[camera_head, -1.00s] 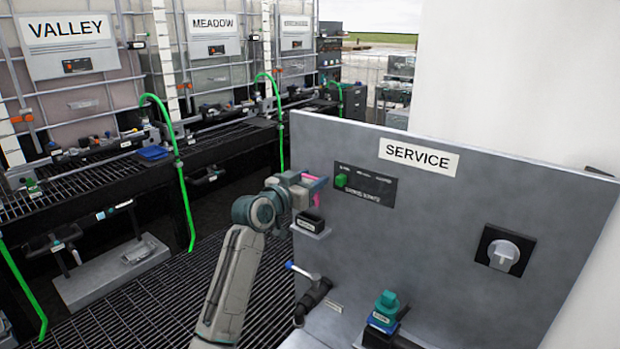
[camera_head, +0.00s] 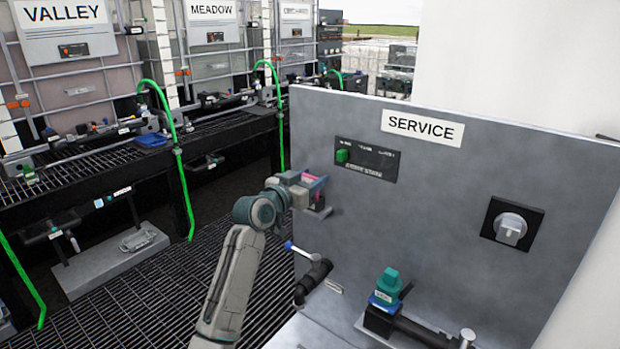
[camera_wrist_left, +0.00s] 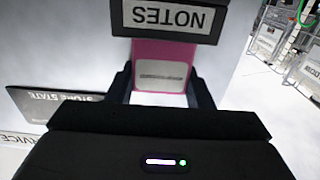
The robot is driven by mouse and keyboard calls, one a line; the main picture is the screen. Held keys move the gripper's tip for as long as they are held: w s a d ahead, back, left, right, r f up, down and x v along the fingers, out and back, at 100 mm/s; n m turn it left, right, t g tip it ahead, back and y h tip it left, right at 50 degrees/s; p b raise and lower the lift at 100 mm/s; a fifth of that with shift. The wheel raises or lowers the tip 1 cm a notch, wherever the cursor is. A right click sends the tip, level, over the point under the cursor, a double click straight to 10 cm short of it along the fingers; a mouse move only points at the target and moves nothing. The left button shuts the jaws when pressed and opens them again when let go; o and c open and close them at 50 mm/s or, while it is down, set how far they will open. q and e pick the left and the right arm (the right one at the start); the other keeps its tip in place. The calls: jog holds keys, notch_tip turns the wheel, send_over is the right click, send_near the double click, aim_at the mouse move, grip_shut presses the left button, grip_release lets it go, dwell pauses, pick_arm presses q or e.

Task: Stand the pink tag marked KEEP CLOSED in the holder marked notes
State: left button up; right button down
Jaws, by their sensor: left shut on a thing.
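The pink tag (camera_wrist_left: 148,53), with a pale label too blurred to read, is between the fingers of my left gripper (camera_wrist_left: 160,78), which is shut on it. In the head view, a little pink of the tag (camera_head: 309,177) shows at my left gripper (camera_head: 314,186), close to the service panel. The dark holder marked NOTES (camera_wrist_left: 165,32) is at the top of the wrist view, its label upside down. The tag's far end is hidden behind the holder's front; I cannot tell whether it rests inside. In the head view my gripper covers most of the holder. My right gripper is not in view.
The grey service panel (camera_head: 440,190) carries a small dark plate with a green button (camera_head: 342,155) and a rotary knob (camera_head: 511,228). A blue-handled valve (camera_head: 302,252) and a teal-capped fitting (camera_head: 388,287) sit below. Green hoses and racks stand left.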

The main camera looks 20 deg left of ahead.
pick_arm(q)
jog(key=o, duration=1)
jog(key=shift+s+a+f, duration=0.1)
jog(key=shift+s+a, duration=0.1)
jog(key=shift+s, duration=0.35)
jog(key=b+v, duration=0.3)
jog(key=v, duration=0.6)
jog(key=shift+s+a, duration=0.1)
jog(key=shift+s, duration=0.2)
